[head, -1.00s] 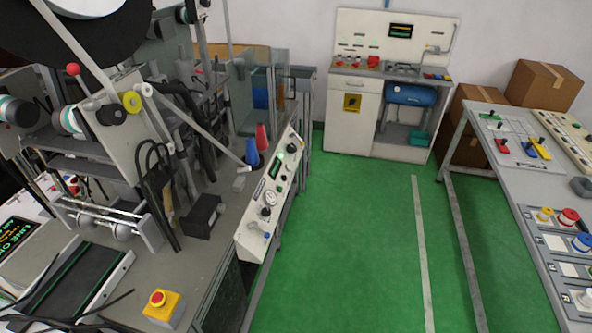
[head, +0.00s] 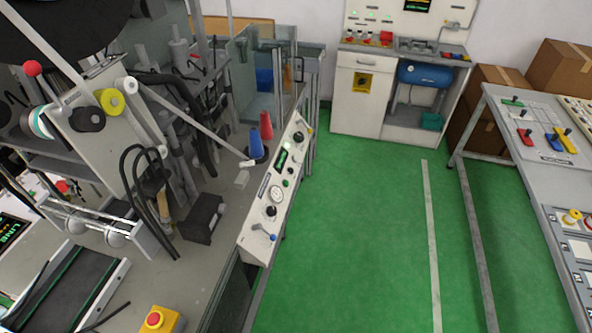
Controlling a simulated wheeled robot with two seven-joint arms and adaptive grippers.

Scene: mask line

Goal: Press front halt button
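A red mushroom-shaped button on a yellow box (head: 158,320) sits at the front edge of the machine's table, at the bottom of the head view; the view's lower edge cuts off part of the box. The red cap (head: 154,319) faces up and nothing touches it. Another small red button (head: 62,187) shows at the far left, partly hidden behind machine parts. Neither of my grippers is in view.
A slanted control panel (head: 262,238) with gauge and knobs runs along the machine's right side. Green floor (head: 350,230) is free in the middle. A grey table (head: 500,125) stands right, a white workbench (head: 355,110) at the back, boxes (head: 560,70) behind.

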